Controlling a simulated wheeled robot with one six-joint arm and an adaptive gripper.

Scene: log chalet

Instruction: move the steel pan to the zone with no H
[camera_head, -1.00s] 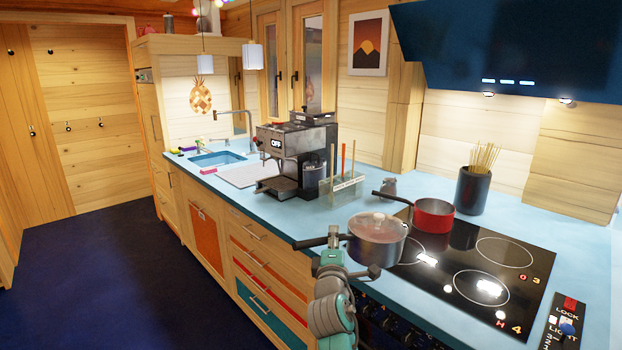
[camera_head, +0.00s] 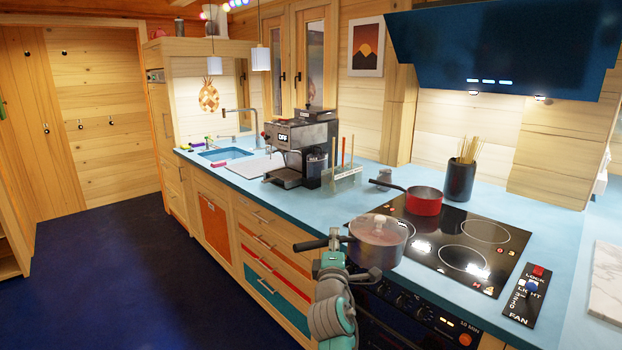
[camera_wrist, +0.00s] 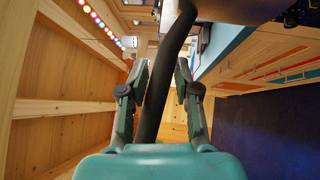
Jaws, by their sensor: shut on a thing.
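The steel pan (camera_head: 377,247) has a lid with a knob and a long black handle pointing left. It is held up at the front left of the black cooktop (camera_head: 412,262), partly overlapping it in the picture. My gripper (camera_head: 333,260) is shut on its handle; in the wrist view the dark handle (camera_wrist: 172,75) runs between both fingers (camera_wrist: 160,90). An orange H (camera_head: 488,291) glows by the front right zone (camera_head: 465,262). A mark at the back right zone (camera_head: 487,232) looks like a 0. The left zones' marks are hidden or too small to read.
A red pot (camera_head: 424,201) stands on the back left part of the cooktop. A utensil jar (camera_head: 461,180) stands behind it, a coffee machine (camera_head: 297,150) and a rack (camera_head: 343,175) to the left. A knob panel (camera_head: 525,295) lies to the right.

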